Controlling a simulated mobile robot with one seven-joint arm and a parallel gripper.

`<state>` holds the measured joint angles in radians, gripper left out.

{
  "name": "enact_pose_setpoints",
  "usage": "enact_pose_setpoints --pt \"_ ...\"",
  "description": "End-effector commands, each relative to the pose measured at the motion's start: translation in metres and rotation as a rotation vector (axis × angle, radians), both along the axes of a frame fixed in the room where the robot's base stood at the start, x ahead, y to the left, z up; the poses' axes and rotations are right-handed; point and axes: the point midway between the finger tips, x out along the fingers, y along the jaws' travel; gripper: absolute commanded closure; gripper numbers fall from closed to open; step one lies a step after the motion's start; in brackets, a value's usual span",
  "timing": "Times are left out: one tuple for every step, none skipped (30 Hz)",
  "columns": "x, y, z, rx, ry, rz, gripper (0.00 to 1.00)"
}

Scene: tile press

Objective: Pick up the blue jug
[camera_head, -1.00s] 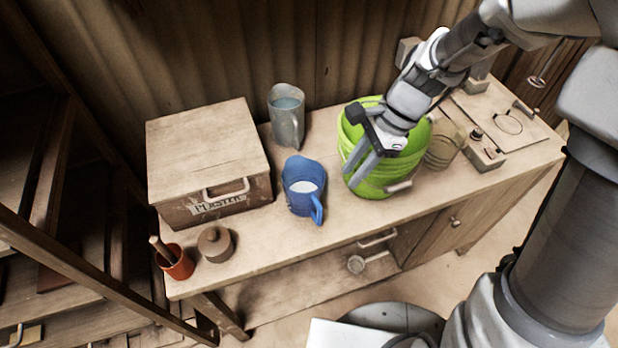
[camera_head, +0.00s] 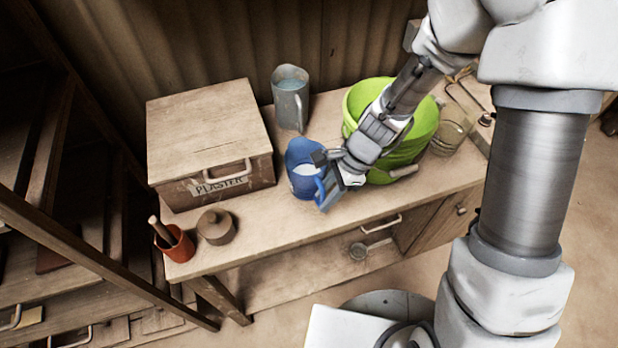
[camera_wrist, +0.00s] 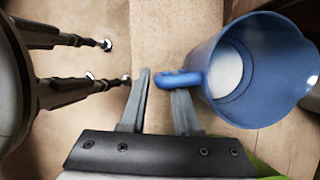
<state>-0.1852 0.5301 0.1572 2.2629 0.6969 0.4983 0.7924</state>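The blue jug (camera_head: 301,158) stands upright on the workbench, with white contents inside. In the wrist view the jug (camera_wrist: 262,68) is at the right, and its handle (camera_wrist: 182,78) points left toward my fingers. My gripper (camera_head: 327,182) is at the handle side of the jug. In the wrist view my gripper (camera_wrist: 160,85) is open, its two fingers apart. The handle's outer end lies between the fingertips, and the right fingertip meets or passes behind the handle. I cannot tell whether they touch. My gripper hides part of the handle in the head view.
A green bucket (camera_head: 425,125) stands close right of the jug, behind my gripper. A grey jug (camera_head: 290,103) stands behind. A plaster box (camera_head: 205,130) is at the left, with a red pot (camera_head: 180,246) and a lidded brown pot (camera_head: 216,227) in front. Bare bench (camera_head: 262,225) lies front-left.

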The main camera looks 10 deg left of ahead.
Motion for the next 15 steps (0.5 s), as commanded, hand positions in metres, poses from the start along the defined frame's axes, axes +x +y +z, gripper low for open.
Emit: enact_pose_setpoints --pt "-0.0016 0.0021 -0.0078 0.000 0.003 -0.001 0.70" --pt "-0.0018 0.0031 -0.0102 0.000 0.003 -0.001 0.70" --pt "-0.0022 0.0041 -0.0128 -0.001 0.001 -0.001 0.70" --pt "-0.0024 0.0047 -0.0141 0.000 0.000 -0.001 0.70" --pt "-0.0026 0.0052 -0.0150 0.000 0.000 0.000 0.70" --pt "-0.0027 0.0055 -0.0155 0.000 0.000 0.000 0.70" --pt "-0.0027 0.0056 -0.0155 0.000 0.000 0.000 0.70" --pt "-0.0027 0.0056 -0.0153 0.000 0.000 0.000 0.70" --pt "-0.0026 0.0056 -0.0151 0.000 0.000 0.000 0.70" --pt "-0.0026 0.0056 -0.0151 0.000 0.000 0.000 0.70" --pt "-0.0026 0.0055 -0.0150 0.000 0.000 0.000 0.70" --pt "-0.0026 0.0054 -0.0150 0.000 -0.001 0.000 0.72" --pt "-0.0025 0.0054 -0.0149 0.000 -0.001 0.000 0.77" --pt "-0.0025 0.0054 -0.0149 0.000 -0.001 0.000 0.82" --pt "-0.0025 0.0054 -0.0149 0.000 -0.001 0.000 0.90"
